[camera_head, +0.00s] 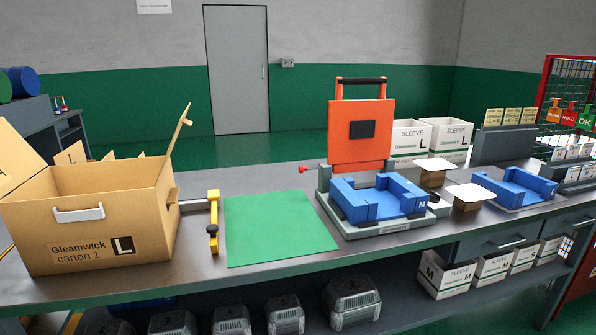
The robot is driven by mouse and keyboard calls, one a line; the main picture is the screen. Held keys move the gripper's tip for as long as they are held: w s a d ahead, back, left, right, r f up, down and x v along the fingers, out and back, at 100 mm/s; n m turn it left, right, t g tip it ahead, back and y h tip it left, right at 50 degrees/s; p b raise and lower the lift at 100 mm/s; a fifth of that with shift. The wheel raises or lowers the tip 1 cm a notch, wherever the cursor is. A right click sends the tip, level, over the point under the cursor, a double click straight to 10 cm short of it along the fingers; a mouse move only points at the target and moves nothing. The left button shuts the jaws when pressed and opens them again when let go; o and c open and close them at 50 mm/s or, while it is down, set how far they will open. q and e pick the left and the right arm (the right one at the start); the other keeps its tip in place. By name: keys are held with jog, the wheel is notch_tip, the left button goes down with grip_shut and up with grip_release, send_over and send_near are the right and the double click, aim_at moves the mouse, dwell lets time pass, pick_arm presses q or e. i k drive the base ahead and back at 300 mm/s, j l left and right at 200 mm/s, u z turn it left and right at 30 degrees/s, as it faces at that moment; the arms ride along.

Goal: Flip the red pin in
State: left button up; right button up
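The red pin (303,169) is small and sticks out to the left from the back left side of the grey fixture (376,231). The fixture stands on the bench and holds a blue block-shaped nest (377,206) with an "M" on it. An orange lid plate (361,130) with a black pad and a black-gripped handle stands upright behind the nest. How the pin joins the fixture is too small to tell. Neither of my grippers shows in the head view.
A green mat (277,228) lies clear left of the fixture. A yellow-handled clamp (213,222) and an open Gleamwick carton (98,225) stand farther left. White-topped brown stands (467,196), a second blue nest (515,187) and sleeve boxes (410,138) crowd the right and back.

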aim_at(300, 169)
jog(key=i+j, duration=0.2)
jog(key=j, duration=0.25)
jog(key=i+j+u, duration=0.15)
jog(key=j, duration=0.25)
jog(key=i+j, duration=0.3)
jog(key=j+u, duration=0.05)
jog(key=j, duration=0.05)
